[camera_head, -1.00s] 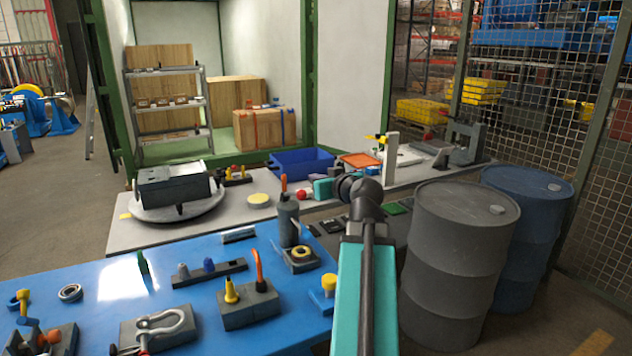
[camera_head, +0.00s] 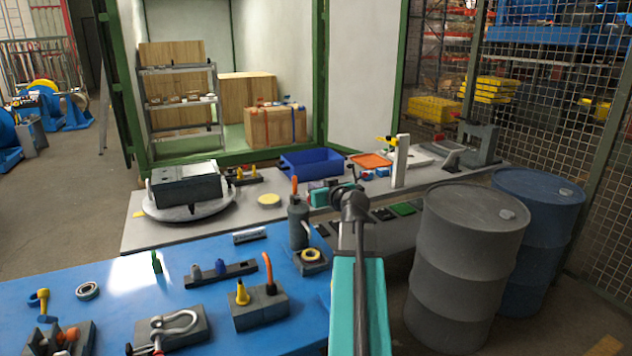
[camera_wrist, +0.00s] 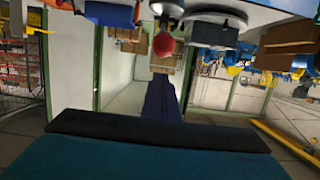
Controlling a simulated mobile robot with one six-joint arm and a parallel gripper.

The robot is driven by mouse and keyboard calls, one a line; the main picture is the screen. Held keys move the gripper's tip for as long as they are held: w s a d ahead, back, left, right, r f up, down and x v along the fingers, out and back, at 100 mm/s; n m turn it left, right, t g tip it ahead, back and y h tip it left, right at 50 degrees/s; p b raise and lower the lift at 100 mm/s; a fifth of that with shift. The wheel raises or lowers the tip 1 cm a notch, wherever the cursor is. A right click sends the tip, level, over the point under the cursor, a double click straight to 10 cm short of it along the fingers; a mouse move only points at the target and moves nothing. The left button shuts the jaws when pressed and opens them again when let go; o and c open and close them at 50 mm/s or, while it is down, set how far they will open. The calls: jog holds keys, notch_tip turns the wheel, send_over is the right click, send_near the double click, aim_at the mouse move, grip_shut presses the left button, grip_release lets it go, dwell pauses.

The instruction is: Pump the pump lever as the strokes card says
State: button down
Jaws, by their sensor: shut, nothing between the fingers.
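My gripper (camera_head: 318,196) reaches over the grey bench, with its tips toward the left and away from the camera. Its fingers are shut and empty; they show as a dark tapered bar in the wrist view (camera_wrist: 161,98). A red ball knob (camera_wrist: 165,46), possibly the pump lever's end, is ahead of the tips in the wrist view, apparently apart from them. My gripper may hide it in the head view. A dark grey cylinder with an orange top (camera_head: 298,222) stands left of my gripper. I cannot identify the strokes card; no writing is legible.
The blue table (camera_head: 215,300) holds a grey block with yellow and orange pieces (camera_head: 258,308) and a shackle block (camera_head: 172,330). A round turntable (camera_head: 190,213), a blue bin (camera_head: 312,163) and a white post (camera_head: 401,160) are on the grey bench. Drums (camera_head: 470,250) stand right.

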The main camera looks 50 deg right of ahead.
jog(key=shift+f, duration=0.95)
jog(key=shift+f, duration=0.15)
